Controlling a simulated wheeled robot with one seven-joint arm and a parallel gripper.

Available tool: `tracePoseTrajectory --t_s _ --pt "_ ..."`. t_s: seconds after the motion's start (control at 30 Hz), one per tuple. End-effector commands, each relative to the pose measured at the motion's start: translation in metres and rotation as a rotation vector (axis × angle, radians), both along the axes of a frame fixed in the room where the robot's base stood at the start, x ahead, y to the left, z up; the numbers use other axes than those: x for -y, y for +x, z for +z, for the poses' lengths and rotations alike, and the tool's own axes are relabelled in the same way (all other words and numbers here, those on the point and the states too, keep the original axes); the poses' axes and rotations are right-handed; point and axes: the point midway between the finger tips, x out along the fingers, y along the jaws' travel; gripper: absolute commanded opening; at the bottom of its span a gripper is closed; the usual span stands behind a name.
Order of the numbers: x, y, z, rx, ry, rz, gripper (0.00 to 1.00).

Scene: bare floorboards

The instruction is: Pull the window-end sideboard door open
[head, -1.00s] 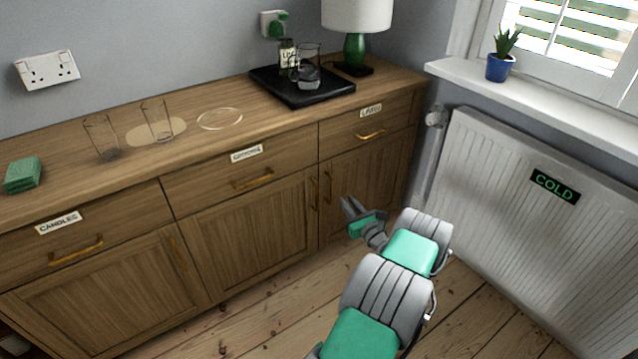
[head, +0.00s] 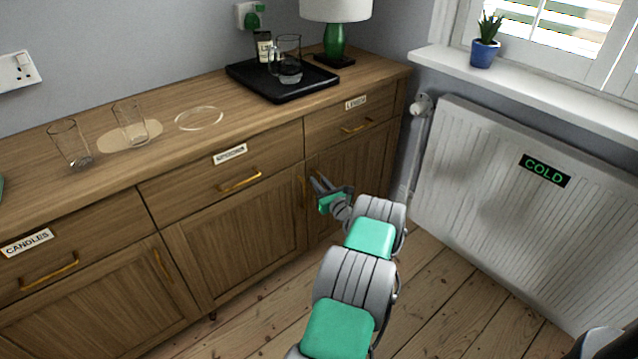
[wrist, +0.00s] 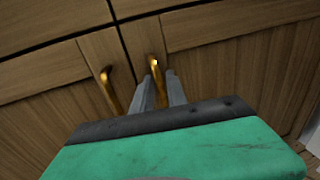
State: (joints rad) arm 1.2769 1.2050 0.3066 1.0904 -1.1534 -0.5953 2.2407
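The window-end sideboard door (head: 352,166) is the rightmost wooden door and looks shut in its frame. Its upright brass handle (wrist: 157,80) shows in the wrist view, between my two fingers in the picture; in the head view my gripper largely hides it. My gripper (head: 320,184) is open, its grey fingers parted and pointing at the handle. The fingers also show in the wrist view (wrist: 160,92). I cannot tell whether they touch the handle. The neighbouring door's handle (wrist: 109,91) stands just left of my fingers.
A drawer with a brass pull (head: 358,125) sits above the door. A white radiator (head: 500,190) marked COLD stands to the right, with bare floorboards (head: 440,280) before it. The sideboard top holds a black tray (head: 310,89), a lamp (head: 335,40) and empty glasses (head: 130,122).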

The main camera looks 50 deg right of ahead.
Motion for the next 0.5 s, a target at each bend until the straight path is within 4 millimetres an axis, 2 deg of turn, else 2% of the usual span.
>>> tracePoseTrajectory --t_s 0.07,0.3,0.5 --pt "0.0000 -0.0002 0.0002 0.000 0.000 0.000 0.18" --pt "-0.0002 -0.0004 0.0001 0.000 0.000 0.000 0.00" --pt "-0.0003 -0.0004 0.0000 0.000 0.000 0.001 0.00"
